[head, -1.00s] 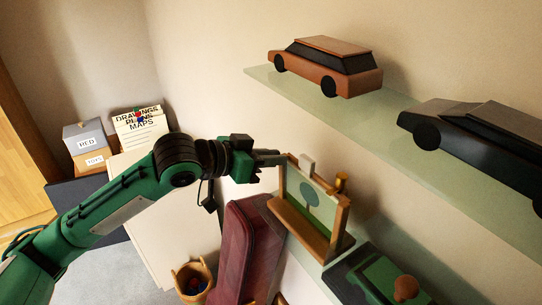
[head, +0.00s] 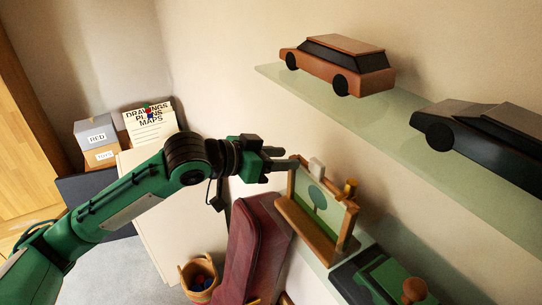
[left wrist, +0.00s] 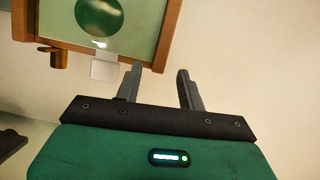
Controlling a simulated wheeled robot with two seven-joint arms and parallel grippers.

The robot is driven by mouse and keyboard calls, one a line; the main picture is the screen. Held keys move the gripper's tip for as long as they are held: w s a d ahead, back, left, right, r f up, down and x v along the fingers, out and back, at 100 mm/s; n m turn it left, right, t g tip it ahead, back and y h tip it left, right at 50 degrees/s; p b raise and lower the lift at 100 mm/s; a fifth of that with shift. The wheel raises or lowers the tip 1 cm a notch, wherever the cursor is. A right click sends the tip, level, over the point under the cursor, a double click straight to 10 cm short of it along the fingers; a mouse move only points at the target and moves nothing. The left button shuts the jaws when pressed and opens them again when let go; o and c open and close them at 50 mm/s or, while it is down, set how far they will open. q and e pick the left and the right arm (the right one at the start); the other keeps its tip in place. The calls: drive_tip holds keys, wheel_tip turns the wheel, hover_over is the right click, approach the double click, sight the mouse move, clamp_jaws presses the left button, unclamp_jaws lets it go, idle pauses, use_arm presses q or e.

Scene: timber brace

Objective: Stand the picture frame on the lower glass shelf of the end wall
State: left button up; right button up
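The picture frame (head: 318,212), wooden with a green picture of a round tree, stands upright on the lower glass shelf (head: 313,261) against the end wall. Its side and corner show close up in the left wrist view (left wrist: 168,42). My left gripper (head: 292,165) is at the frame's upper left corner. In the left wrist view its two fingers (left wrist: 160,80) are apart with nothing seen between them; I cannot tell whether one touches the frame. My right gripper is not in view.
The upper glass shelf (head: 400,138) holds a brown toy car (head: 340,68) and a black one (head: 480,130). A green object with a brown knob (head: 385,278) sits right of the frame. A dark red case (head: 250,245) and a basket (head: 198,276) stand below.

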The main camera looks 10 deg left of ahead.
use_arm(q)
drive_tip(key=b+v, duration=0.5)
drive_tip(key=v, duration=0.8)
drive_tip(key=shift+s+a+r, duration=0.2)
drive_tip(key=shift+a, duration=0.1)
